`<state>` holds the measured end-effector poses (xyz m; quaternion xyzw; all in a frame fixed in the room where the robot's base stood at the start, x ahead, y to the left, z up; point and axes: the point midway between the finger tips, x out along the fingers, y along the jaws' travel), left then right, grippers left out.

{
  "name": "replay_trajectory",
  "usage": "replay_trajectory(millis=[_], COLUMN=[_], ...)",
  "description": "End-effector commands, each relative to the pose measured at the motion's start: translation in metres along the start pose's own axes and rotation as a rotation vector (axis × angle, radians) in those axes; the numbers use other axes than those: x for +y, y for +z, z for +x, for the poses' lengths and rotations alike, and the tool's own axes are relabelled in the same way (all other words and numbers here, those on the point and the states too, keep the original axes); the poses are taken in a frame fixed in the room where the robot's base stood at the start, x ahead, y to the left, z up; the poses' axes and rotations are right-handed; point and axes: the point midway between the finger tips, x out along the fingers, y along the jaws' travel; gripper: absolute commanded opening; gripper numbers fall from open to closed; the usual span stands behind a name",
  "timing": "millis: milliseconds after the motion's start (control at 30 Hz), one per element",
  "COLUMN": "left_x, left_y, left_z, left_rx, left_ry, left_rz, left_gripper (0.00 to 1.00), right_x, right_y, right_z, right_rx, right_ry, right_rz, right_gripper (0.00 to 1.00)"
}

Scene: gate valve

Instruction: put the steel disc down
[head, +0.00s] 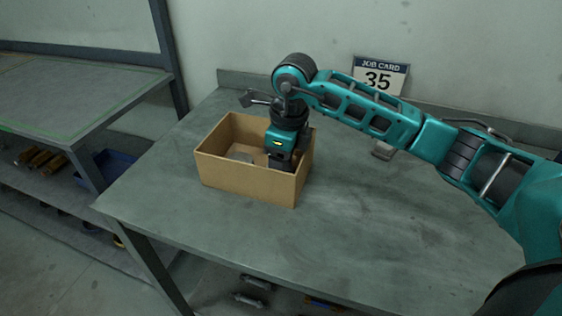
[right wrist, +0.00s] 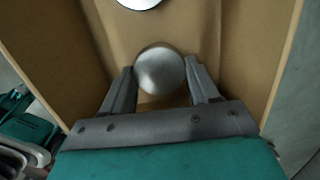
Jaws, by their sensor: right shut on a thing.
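The steel disc (right wrist: 160,72) is a round, shiny grey piece between the two fingers of my right gripper in the right wrist view. My right gripper (head: 278,163) points down into the open cardboard box (head: 245,183) in the head view, near its right side. The gripper (right wrist: 160,80) is shut on the disc. The disc is hidden in the head view by the gripper and the box wall. I cannot tell whether it touches the box floor. My left gripper is not in view.
The box stands on a grey workbench (head: 340,230), with clear bench to its right and front. Another pale round thing (right wrist: 138,3) shows at the wrist view's top edge. A job card (head: 380,76) reading 35 stands at the back. A shelf unit (head: 75,90) stands left.

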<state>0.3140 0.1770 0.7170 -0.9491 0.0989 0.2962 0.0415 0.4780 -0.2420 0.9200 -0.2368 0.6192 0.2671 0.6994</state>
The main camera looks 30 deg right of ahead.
Motion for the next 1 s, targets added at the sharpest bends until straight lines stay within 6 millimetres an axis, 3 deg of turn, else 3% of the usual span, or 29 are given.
replay_trajectory(millis=[67,100,333,700,1000], left_x=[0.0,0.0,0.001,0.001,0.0], left_y=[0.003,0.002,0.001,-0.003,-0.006], left_z=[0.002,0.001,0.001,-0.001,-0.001], left_rx=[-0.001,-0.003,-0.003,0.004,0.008], left_ry=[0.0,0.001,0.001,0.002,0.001], left_rz=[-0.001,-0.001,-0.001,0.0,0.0], left_gripper=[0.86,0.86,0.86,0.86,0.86], right_x=[0.0,0.0,0.0,-0.001,-0.001], right_y=[0.0,-0.001,-0.001,0.0,0.001], right_z=[0.003,0.003,0.002,-0.006,-0.067], right_rx=[-0.001,0.001,0.001,-0.001,-0.003], right_ry=[-0.001,0.0,0.0,-0.001,-0.003], right_rz=[0.0,0.0,0.0,0.0,0.0], right_gripper=[0.14,0.63,0.85,0.85,0.85])
